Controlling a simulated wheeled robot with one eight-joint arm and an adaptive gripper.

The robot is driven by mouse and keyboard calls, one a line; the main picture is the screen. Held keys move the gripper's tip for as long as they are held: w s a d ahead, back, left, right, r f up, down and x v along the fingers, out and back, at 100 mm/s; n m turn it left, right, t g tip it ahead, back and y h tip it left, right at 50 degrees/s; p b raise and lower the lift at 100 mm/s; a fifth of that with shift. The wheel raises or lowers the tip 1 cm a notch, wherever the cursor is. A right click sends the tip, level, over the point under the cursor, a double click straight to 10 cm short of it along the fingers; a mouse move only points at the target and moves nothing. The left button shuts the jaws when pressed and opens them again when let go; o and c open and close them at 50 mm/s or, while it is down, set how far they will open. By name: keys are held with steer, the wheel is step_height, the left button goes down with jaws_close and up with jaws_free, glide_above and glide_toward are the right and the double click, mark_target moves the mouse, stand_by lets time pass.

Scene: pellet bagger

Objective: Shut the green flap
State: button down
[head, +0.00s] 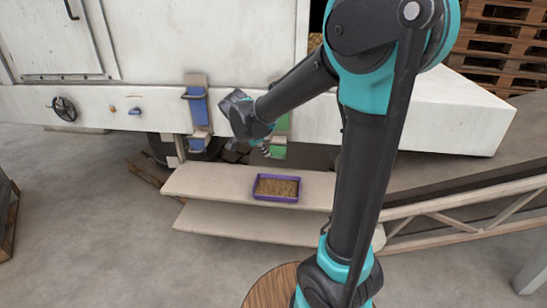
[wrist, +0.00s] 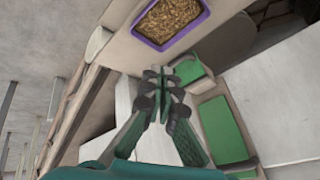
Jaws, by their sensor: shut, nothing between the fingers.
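The green flap shows in the head view as a green panel (head: 284,123) on the white machine's front, partly hidden behind my arm, with a smaller green piece (head: 278,152) below it. In the wrist view there is a large green panel (wrist: 222,130) and a smaller green piece (wrist: 189,70) at the mouth of a pale chute. I cannot tell which of the two is the flap or how far it stands open. My gripper (wrist: 162,80) is shut and empty, its fingertips close beside the smaller green piece. Contact is unclear. It also shows in the head view (head: 265,150).
A purple tray of pellets (head: 276,188) stands on the pale shelf (head: 220,182) below the green parts. A blue panel (head: 196,106) with a lower blue piece (head: 200,144) is to the left. A handwheel (head: 64,109) is farther left. A conveyor frame (head: 470,215) runs right.

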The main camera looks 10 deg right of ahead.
mark_target(277, 153)
steer(key=w+d+f+m+g, duration=0.1)
steer(key=w+d+f+m, duration=0.3)
steer(key=w+f, duration=0.3)
steer(key=shift+d+f+m+h, duration=0.15)
steer(key=shift+d+m+h, duration=0.15)
steer(key=shift+m, duration=0.5)
stand_by(0.3)
steer(key=shift+w+d+f+t+h, duration=0.1)
steer(key=shift+w+f+t+h, duration=0.1)
steer(key=shift+f, duration=0.35)
steer(key=shift+w+f+t+h, duration=0.1)
steer(key=shift+w+f, duration=0.05)
steer(key=shift+f, duration=0.4)
steer(key=shift+s, duration=0.1)
